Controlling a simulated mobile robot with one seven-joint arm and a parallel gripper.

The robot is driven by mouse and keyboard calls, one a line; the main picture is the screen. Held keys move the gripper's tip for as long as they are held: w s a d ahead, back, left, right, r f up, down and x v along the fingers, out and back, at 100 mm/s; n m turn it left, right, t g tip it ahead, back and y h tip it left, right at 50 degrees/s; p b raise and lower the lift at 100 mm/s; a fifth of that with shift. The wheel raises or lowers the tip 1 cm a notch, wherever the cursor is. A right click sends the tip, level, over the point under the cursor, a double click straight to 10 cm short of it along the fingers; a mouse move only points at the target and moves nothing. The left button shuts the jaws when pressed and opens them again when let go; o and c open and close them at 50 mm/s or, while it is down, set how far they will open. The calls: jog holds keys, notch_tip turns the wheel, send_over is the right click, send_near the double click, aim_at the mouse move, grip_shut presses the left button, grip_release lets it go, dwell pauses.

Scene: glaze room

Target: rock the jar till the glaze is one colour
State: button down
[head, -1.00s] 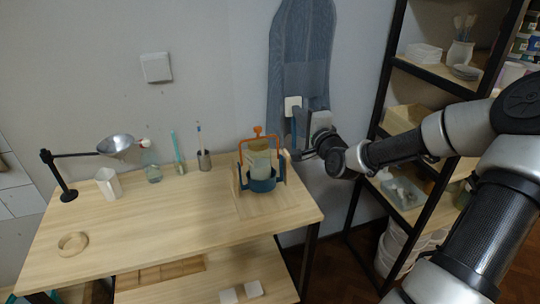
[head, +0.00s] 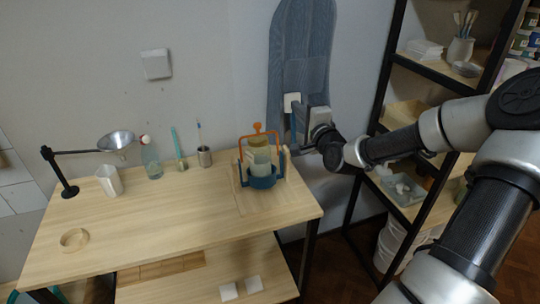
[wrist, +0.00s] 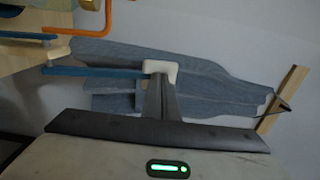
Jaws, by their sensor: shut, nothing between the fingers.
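The jar (head: 259,158) sits in a dark blue cradle (head: 263,182) with an orange handle frame (head: 257,128), at the right end of the workbench. The jar looks cream above and greyish green below; the exact blend is too small to tell. My gripper (head: 292,103) is shut and empty, to the right of the cradle and above it, in front of the hanging apron. Its pale fingertips show in the wrist view (wrist: 160,68). There, the orange frame (wrist: 105,27) and a blue bar (wrist: 95,71) show at the upper left. The jar is mostly out of that view.
A blue-grey apron (head: 305,50) hangs on the wall behind my gripper. A dark shelf rack (head: 383,95) stands at the right. On the workbench (head: 165,220) are a white pitcher (head: 109,180), a bottle (head: 151,160), a metal cup (head: 204,157) and a wooden ring (head: 75,239). The bench's middle front is clear.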

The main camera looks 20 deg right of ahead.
jog(key=shift+w, duration=0.25)
jog(key=shift+w+f+b, duration=0.2)
jog(key=shift+w+b, duration=0.1)
jog(key=shift+w, duration=0.35)
jog(key=shift+w+f+b, duration=0.2)
jog(key=shift+w+b, duration=0.1)
jog(key=shift+w, duration=0.8)
jog(key=shift+f, duration=0.1)
